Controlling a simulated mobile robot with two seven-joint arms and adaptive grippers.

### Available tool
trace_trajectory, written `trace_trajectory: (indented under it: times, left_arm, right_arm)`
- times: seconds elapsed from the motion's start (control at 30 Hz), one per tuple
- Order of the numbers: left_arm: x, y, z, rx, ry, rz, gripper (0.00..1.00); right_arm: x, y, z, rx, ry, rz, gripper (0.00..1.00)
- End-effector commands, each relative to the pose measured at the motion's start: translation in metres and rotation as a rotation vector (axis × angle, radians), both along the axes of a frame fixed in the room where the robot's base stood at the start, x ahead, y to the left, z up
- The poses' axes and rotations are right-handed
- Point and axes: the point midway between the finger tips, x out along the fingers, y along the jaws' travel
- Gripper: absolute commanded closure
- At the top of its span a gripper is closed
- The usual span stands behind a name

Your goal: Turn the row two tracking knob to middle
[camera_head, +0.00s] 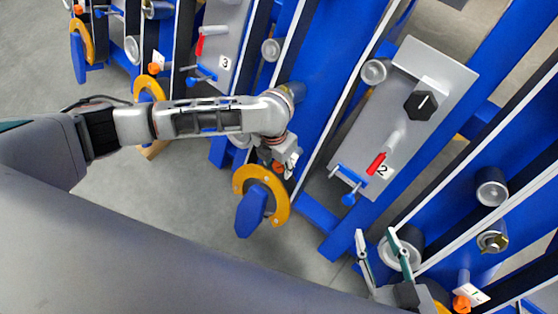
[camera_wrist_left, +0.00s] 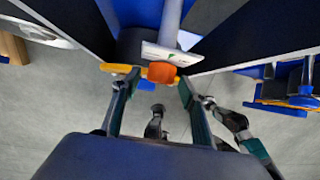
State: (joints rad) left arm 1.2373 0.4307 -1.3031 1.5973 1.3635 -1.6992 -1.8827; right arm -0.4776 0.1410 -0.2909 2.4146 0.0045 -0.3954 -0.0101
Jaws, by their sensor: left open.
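An orange knob (camera_head: 279,167) sits beside my left gripper (camera_head: 286,160) in the head view, low on the blue chassis. In the left wrist view an orange knob (camera_wrist_left: 162,73) shows near a white label plate (camera_wrist_left: 172,54), between the tips of my left gripper (camera_wrist_left: 157,85). The left fingers are apart, one on each side of the knob; I cannot tell if either touches it. The knob's exact setting cannot be read. My right gripper (camera_head: 382,248) is open and empty at the lower right, near a grey roller.
A grey panel (camera_head: 440,75) marked 2 carries a red-tipped lever (camera_head: 376,163) and a black hexagonal knob (camera_head: 421,104). A yellow ring with a blue disc (camera_head: 251,209) stands just below my left gripper. Another orange knob (camera_head: 461,303) is at lower right.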

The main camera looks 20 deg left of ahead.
Motion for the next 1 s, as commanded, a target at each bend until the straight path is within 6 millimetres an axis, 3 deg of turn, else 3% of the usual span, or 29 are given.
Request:
trace_trajectory:
  times: [0.27,0.4,0.43,1.0]
  left_arm:
    - [0.0017,-0.0002,0.0002,0.000,-0.004,0.000,0.57]
    - [0.0015,-0.0002,0.0000,0.000,-0.004,0.001,0.90]
    - [0.0015,-0.0001,0.0000,0.000,-0.003,0.001,0.95]
    - [0.0015,0.0043,-0.0022,-0.119,0.050,0.083,0.95]
  right_arm:
    - [0.0020,0.0013,0.0028,0.006,-0.005,-0.002,0.61]
    - [0.0007,0.0011,0.0008,0.002,-0.002,0.002,0.61]
    - [0.0003,0.0011,0.0004,0.000,-0.001,0.002,0.61]
    - [-0.0050,-0.0019,-0.0043,-0.013,0.012,0.010,0.61]
